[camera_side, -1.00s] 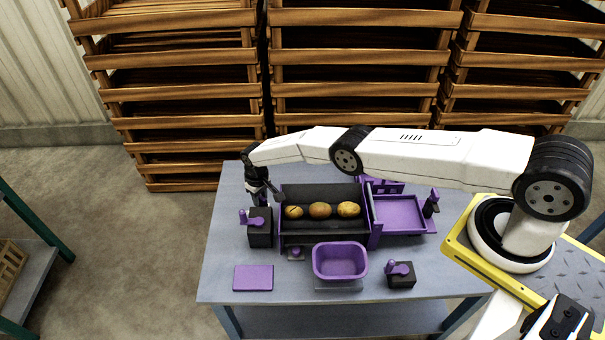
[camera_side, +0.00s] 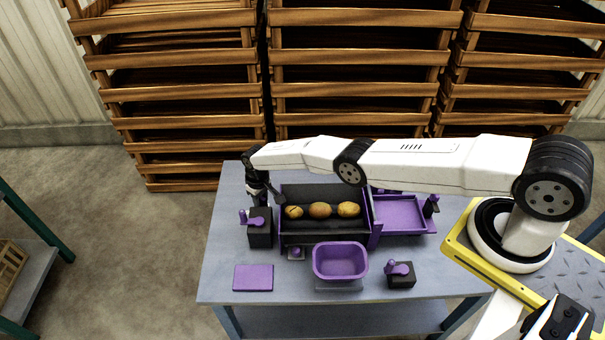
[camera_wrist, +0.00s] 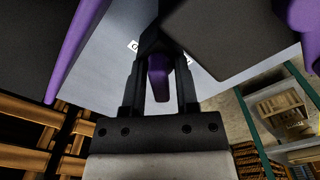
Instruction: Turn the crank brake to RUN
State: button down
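In the wrist view a purple handle (camera_wrist: 158,80) on a dark mount lies between the two fingers of my gripper (camera_wrist: 158,85). Narrow gaps show on both sides of it, so the fingers look open around it. In the side view my gripper (camera_side: 260,193) points down at the left end of the grader (camera_side: 325,233), just behind a black box (camera_side: 260,236) with a purple lever (camera_side: 244,217). The handle between the fingers is hidden there. A white label (camera_wrist: 133,45) beside the mount is mostly covered, so RUN cannot be read.
Several potatoes (camera_side: 320,210) lie in the grader's dark trough. A purple bin (camera_side: 340,276), a purple plate (camera_side: 253,278) and a second black box with a lever (camera_side: 401,281) stand in front. A purple tray (camera_side: 399,233) is at right.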

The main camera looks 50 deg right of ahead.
jog(key=shift+n, duration=0.3)
jog(key=n, duration=0.3)
jog(key=shift+n, duration=2.3)
jog(key=c, duration=0.8)
grip_release()
jog(key=shift+c, duration=0.2)
jog(key=shift+w+r, duration=0.1)
jog(key=shift+r, duration=0.1)
